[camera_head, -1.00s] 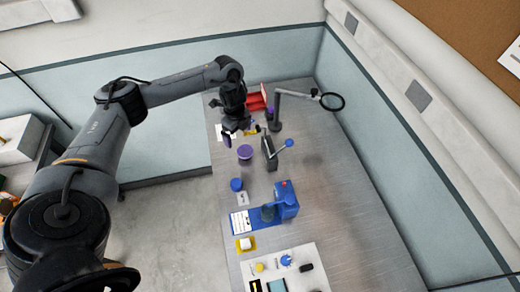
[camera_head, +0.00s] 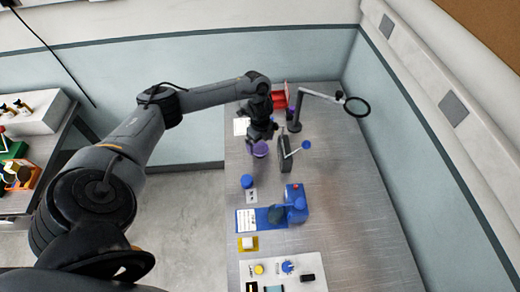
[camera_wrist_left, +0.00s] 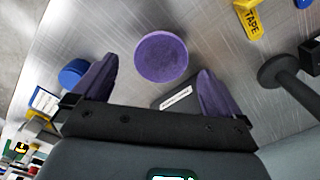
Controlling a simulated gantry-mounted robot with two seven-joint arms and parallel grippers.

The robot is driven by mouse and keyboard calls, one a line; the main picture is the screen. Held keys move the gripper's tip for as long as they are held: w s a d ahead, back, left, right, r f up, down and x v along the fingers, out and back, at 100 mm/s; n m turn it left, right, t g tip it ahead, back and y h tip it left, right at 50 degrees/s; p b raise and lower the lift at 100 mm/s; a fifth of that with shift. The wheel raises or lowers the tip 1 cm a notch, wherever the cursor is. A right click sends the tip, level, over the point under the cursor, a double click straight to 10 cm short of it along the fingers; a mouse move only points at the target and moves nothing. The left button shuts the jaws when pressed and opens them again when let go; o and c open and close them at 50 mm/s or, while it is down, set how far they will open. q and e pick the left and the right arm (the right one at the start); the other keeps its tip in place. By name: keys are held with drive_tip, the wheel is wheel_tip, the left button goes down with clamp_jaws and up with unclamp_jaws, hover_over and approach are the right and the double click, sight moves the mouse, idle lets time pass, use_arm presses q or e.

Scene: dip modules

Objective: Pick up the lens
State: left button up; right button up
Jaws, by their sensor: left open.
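A round purple disc (camera_head: 260,150), perhaps the lens, lies on the metal bench in the head view, partly hidden by my left gripper. In the left wrist view the disc (camera_wrist_left: 161,57) shows whole, with a flat round top. My left gripper (camera_wrist_left: 157,68) is open, with its two purple fingers apart and the disc showing between and just beyond their tips. The fingers do not visibly touch it. In the head view my left gripper (camera_head: 262,134) hangs over the disc. My right gripper is not in view.
A dark upright block (camera_head: 285,155) stands close to the right of the disc. A magnifier ring on a stand (camera_head: 357,107) and a red rack (camera_head: 279,97) are behind. A blue cap (camera_head: 247,181) and blue machine (camera_head: 292,205) are nearer.

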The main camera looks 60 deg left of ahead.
sight(260, 149)
use_arm(q)
drive_tip(key=shift+f, duration=1.1)
drive_tip(key=shift+c, duration=0.3)
drive_tip(key=c, duration=1.1)
